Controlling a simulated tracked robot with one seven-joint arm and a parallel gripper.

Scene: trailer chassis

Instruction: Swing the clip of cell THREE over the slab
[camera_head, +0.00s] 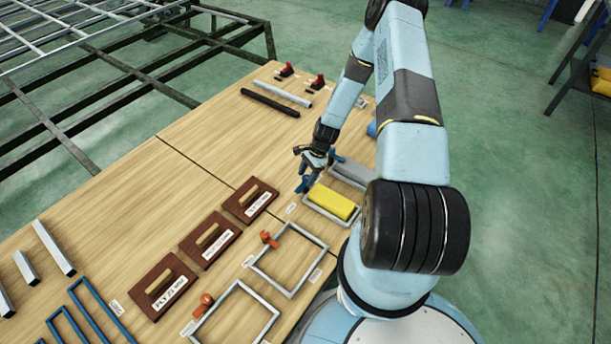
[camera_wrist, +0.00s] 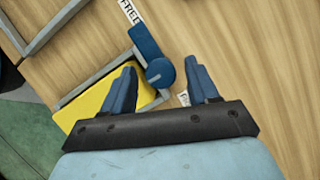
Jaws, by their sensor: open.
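The yellow slab (camera_head: 333,202) lies inside a grey frame (camera_head: 315,213) on the table; the slab (camera_wrist: 97,100) also shows in the wrist view, partly behind a finger. The blue clip (camera_wrist: 147,43) has a round pivot (camera_wrist: 160,72) at the frame's edge. Its arm points away from the slab, toward a partly cut-off label (camera_wrist: 130,12). My gripper (camera_wrist: 161,68) is open, and the pivot shows between its fingers in the wrist view. In the head view my gripper (camera_head: 310,168) is beside the yellow slab; I cannot tell whether it touches the clip.
A grey slab (camera_head: 350,174) lies just beyond the yellow one. Two empty frames (camera_head: 289,288) with orange clips (camera_head: 269,239) are nearer the front. Brown boards with handles (camera_head: 250,201) stand to their left. Dark and light bars (camera_head: 270,103) lie toward the back. The table's back-middle is clear.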

